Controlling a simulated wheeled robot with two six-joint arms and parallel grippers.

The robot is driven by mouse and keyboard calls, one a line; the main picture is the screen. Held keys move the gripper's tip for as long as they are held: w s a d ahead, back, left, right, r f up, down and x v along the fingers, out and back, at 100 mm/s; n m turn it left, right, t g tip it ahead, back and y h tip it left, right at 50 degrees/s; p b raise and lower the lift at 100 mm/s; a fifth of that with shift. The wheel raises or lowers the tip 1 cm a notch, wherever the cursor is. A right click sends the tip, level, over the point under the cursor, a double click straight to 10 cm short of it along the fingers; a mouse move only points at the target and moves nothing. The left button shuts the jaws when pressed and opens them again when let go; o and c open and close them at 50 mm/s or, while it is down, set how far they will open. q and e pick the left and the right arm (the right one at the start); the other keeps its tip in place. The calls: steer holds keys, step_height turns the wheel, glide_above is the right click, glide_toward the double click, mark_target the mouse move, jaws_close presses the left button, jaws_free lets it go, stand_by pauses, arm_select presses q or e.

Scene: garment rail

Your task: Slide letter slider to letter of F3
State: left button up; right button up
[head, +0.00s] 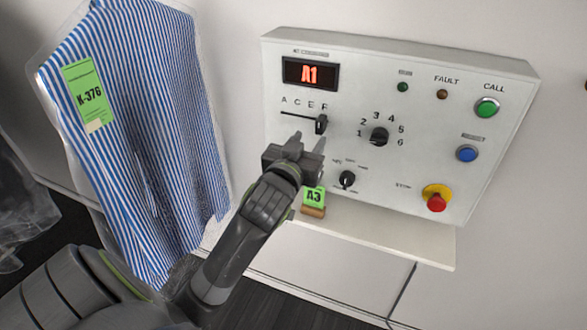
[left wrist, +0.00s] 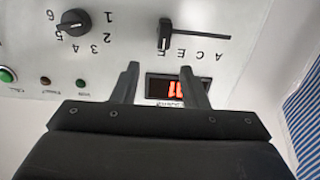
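The letter slider has a black knob (head: 321,124) at the right end of its slot, by the letter F. The slot runs left below the letters A, C, E, F on the white control panel (head: 350,98). The display (head: 310,74) reads A1. My left gripper (head: 308,142) is in front of the panel, just below the knob in the head view. In the left wrist view, which is upside down, the fingers (left wrist: 160,80) are apart with nothing between them. The knob (left wrist: 164,36) stands beyond the fingertips, apart from them. My right gripper is out of view.
A number dial (head: 379,137) and a smaller dial (head: 347,179) sit right of the slider. A red stop button (head: 437,202) is lower right. A green A3 tag (head: 313,196) stands on a shelf below. A striped shirt (head: 145,130) hangs left.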

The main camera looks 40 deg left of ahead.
arm_select(q)
steer(key=p+v, duration=0.2)
steer(key=v, duration=0.6)
steer(key=shift+d+p, duration=0.15)
steer(key=shift+p, duration=0.15)
step_height(320, 180, down, 34)
steer(key=w+a+m+g+h+b, duration=0.1)
steer(key=w+a+m+g+b, duration=0.15)
steer(key=g, duration=0.35)
steer(key=s+f+g, duration=0.3)
steer(key=s+f, duration=0.2)
steer(key=f, duration=0.6)
steer(key=s+f+g+h+b, duration=0.15)
steer(key=s+f+g, duration=0.25)
steer(key=s+f, duration=1.3)
steer(key=s+d+f+g, duration=0.1)
steer(key=s+f, duration=0.4)
steer(key=s, duration=0.4)
steer(key=s+d+f+g+b, duration=0.1)
steer(key=s+f+g, duration=0.1)
steer(key=s+f, duration=0.3)
steer(key=s, duration=0.4)
